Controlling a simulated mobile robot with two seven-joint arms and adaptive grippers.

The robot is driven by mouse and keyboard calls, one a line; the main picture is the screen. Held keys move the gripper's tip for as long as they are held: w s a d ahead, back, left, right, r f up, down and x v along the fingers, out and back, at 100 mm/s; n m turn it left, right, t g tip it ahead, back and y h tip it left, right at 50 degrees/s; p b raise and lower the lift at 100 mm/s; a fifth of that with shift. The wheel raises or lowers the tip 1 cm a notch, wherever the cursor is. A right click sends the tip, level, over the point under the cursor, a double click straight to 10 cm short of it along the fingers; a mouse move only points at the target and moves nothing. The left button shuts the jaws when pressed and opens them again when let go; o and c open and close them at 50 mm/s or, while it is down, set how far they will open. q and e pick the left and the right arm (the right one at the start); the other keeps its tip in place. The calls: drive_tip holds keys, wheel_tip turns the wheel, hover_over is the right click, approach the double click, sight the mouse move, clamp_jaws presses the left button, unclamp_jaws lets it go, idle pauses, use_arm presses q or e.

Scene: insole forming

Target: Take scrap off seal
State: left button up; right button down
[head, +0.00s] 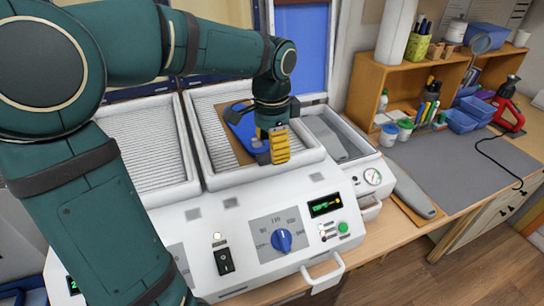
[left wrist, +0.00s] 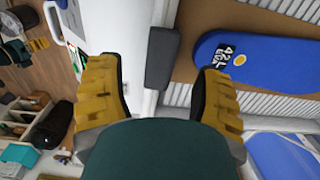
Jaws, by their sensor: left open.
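My left gripper (head: 272,148) is over the front edge of the middle press bed, fingers pointing down. It is open, with yellow-padded fingers; in the left wrist view (left wrist: 158,80) they stand apart on both sides of a dark grey scrap (left wrist: 162,57). The scrap is a small block lying across the white seal rim (left wrist: 145,102), reaching to the edge of a brown board (left wrist: 200,22). I cannot tell if the fingers touch it. In the head view the scrap is hidden by the gripper. My right gripper is not in view.
A blue insole (left wrist: 265,60) lies on the brown board beside the fingers. The white press front carries a blue knob (head: 281,240) and a handle (head: 326,276). A grey mat (head: 440,172) on the right bench has clear room.

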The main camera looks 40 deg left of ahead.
use_arm(q)
wheel_tip(320, 180, down, 2)
drive_tip(key=shift+f, duration=0.15)
drive_tip(key=c, duration=0.8)
drive_tip(key=shift+o, duration=0.2)
